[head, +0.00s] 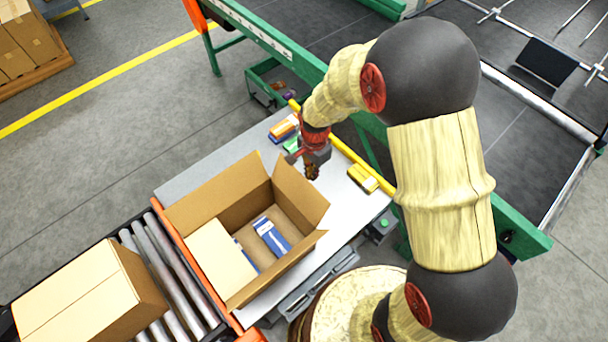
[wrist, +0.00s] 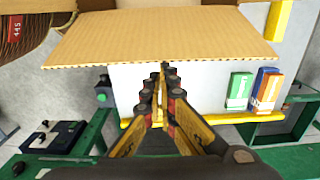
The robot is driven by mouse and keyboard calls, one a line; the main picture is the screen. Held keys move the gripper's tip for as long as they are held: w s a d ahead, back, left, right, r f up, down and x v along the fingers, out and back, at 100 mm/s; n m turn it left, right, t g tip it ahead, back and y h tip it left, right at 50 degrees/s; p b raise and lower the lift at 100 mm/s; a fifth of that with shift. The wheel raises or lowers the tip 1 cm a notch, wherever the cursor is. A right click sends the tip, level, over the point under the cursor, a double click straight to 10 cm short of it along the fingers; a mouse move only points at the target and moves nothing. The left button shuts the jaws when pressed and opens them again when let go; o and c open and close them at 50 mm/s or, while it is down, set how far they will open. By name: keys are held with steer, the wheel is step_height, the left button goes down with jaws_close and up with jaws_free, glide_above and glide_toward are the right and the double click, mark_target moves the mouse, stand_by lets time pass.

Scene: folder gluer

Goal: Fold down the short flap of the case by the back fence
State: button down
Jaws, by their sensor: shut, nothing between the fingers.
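The open cardboard case (head: 244,208) stands on a pale table. Its short flap by the back fence (head: 301,192) stands up and leans outward; its corrugated edge spans the top of the wrist view (wrist: 160,40). The opposite short flap (head: 220,262) lies inward over part of the contents. The two long flaps stand open. My gripper (head: 312,172) is shut and empty, on the fence side of the flap. In the wrist view its fingertips (wrist: 163,70) appear at the flap's edge; whether they touch cannot be told. The yellow back fence (head: 346,155) runs behind.
Blue-and-white cartons (head: 271,237) lie inside the case. Small coloured boxes (head: 284,127) sit near the fence on the left, and a yellow box (head: 362,178) on the right. A closed case (head: 90,295) rests on the rollers (head: 165,265). A green-button box (head: 384,224) is at the right.

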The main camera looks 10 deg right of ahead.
glide_above(295, 197)
steer(key=shift+w+p, duration=0.1)
steer(key=shift+p, duration=0.25)
stand_by(0.5)
